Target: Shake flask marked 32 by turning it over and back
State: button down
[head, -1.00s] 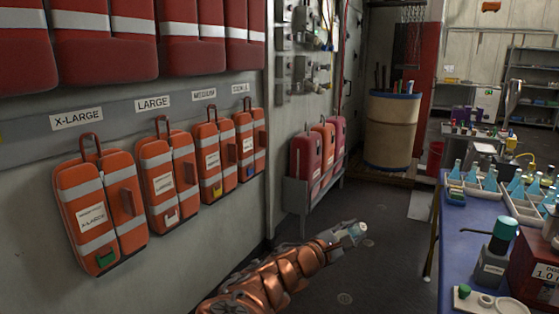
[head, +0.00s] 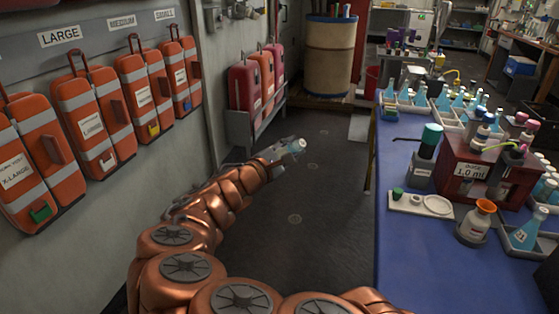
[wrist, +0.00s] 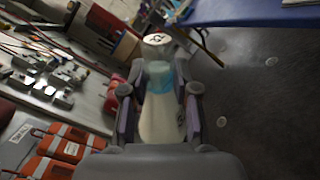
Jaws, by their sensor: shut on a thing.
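My gripper (head: 283,151) is shut on a flask (head: 297,146), held out in the air over the floor, left of the blue table. In the wrist view the flask (wrist: 159,118) lies between both fingers of my gripper (wrist: 159,98). It has a pale body, a light blue band and a whitish top. In the head view it is small and tilted, its end pointing right and a little up. A dark mark shows on its side, but the number is too blurred to read.
The blue table (head: 410,245) on the right carries flask trays, a dark red box (head: 486,170) and bottles. Orange cases (head: 92,122) hang on the left wall. A rack of red cases (head: 245,120) and a barrel (head: 330,58) stand behind. The floor between is clear.

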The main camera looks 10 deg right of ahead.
jog(key=m+b, duration=0.1)
jog(key=b, duration=0.1)
jog(key=m+b, duration=0.2)
jog(key=b, duration=0.1)
jog(key=m+b, duration=0.2)
jog(key=b, duration=0.1)
jog(key=shift+f, duration=0.3)
jog(key=shift+r+m+b, duration=0.2)
jog(key=shift+m+b, duration=0.25)
jog(key=shift+m, duration=0.15)
jog(key=shift+f+m+b, duration=0.15)
jog(key=shift+m+b, duration=0.45)
jog(key=shift+b, duration=0.45)
jog(key=m+b, duration=0.2)
jog(key=b, duration=0.1)
jog(key=shift+d+f, duration=0.1)
jog(key=m+b, duration=0.3)
jog(key=b, duration=0.1)
jog(key=shift+r+m+b, duration=0.35)
jog(key=shift+m+b, duration=0.15)
jog(key=shift+r, duration=0.1)
